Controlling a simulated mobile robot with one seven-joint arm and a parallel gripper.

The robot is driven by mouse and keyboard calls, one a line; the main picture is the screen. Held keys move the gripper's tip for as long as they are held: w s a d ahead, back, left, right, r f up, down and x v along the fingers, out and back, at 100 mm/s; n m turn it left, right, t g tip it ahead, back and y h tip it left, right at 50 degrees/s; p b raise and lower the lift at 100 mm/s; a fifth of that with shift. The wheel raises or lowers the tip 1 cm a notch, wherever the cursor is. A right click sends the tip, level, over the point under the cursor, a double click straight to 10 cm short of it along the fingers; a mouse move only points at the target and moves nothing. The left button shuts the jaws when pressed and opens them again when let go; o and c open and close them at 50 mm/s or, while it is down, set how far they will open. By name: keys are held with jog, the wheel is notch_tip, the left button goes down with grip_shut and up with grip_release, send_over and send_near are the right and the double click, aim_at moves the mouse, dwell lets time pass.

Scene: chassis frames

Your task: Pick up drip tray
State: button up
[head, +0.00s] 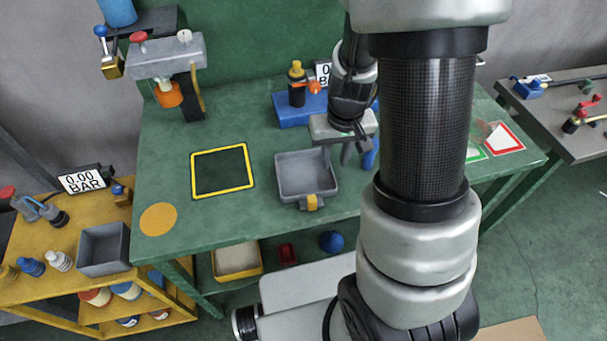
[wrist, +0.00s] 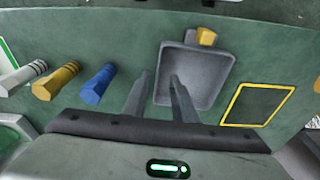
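The drip tray (head: 283,188) is a grey, shallow, open box with a yellow tab on its near side. It lies on the green bench and looks empty. It also shows in the wrist view (wrist: 205,82). My gripper (head: 336,158) is open and empty, pointing down at the tray's right side in the head view. In the wrist view my gripper (wrist: 160,80) has one finger over the tray's inside and the other beyond its side wall. I cannot tell whether the fingertips are above the rim or level with it, or touching.
A yellow-edged square (head: 222,170) is empty left of the tray. A blue block with a valve (head: 298,108) stands behind it. Blue, yellow and grey pegs (wrist: 97,83) lie beyond the gripper. A grey bin (head: 104,250) sits on the yellow cart.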

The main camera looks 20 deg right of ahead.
jog(key=shift+w+d+f+b, duration=0.1)
jog(key=shift+w+f+b, duration=0.1)
jog(key=shift+f, duration=0.8)
jog(key=shift+w+d+f+b, duration=0.1)
jog(key=shift+w+f+b, duration=0.1)
jog(key=shift+f, duration=0.75)
jog(key=shift+w+d+f+b, duration=0.1)
jog(key=shift+w+f+b, duration=0.1)
jog(key=shift+f, duration=0.8)
grip_shut()
